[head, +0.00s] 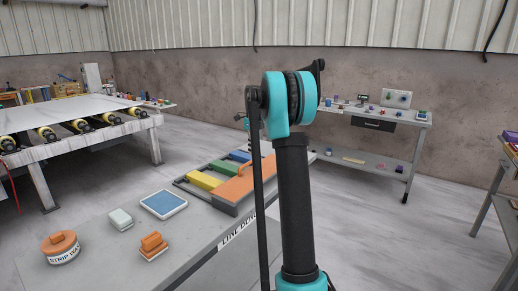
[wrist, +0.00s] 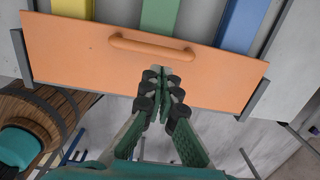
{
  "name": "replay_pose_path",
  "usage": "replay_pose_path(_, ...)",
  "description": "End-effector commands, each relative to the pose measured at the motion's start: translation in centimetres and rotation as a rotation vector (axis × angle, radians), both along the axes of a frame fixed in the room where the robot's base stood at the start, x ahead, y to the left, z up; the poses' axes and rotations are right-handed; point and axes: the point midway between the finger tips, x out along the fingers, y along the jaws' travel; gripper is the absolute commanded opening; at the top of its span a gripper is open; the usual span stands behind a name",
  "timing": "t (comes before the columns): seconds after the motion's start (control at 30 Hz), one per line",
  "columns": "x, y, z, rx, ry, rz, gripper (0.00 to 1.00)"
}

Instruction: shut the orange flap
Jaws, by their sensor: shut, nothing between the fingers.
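The orange flap (head: 238,189) is a flat panel on a grey tray-like unit (head: 192,190) on the slab, partly hidden by my arm in the head view. In the wrist view the flap (wrist: 90,55) spans most of the picture between two grey side brackets, with its bar handle (wrist: 150,46) near the far edge. Yellow, green and blue bars show beyond that edge, uncovered. My gripper (wrist: 163,76) is shut and empty. Its tips are over the flap, just nearer than the handle; I cannot tell whether they touch it. The gripper is not clearly visible in the head view.
On the slab (head: 100,260) stand an orange-lidded "STRIP WAX" tub (head: 61,247), a white block (head: 121,219), an orange block (head: 153,244) and a blue-topped pad (head: 163,204). A roller table (head: 90,107) is behind left, a workbench (head: 385,115) behind right. A wooden barrel (wrist: 42,118) shows lower left in the wrist view.

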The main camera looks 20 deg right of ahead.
Motion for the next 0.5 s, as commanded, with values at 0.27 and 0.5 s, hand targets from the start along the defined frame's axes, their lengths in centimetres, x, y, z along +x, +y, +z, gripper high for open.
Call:
replay_pose_path(0.27, 1.6, 1.3, -2.1, 0.001, -0.001, 0.000, 0.00)
replay_pose_path(0.5, 2.3, 1.7, -3.2, 0.001, -0.001, 0.000, 0.00)
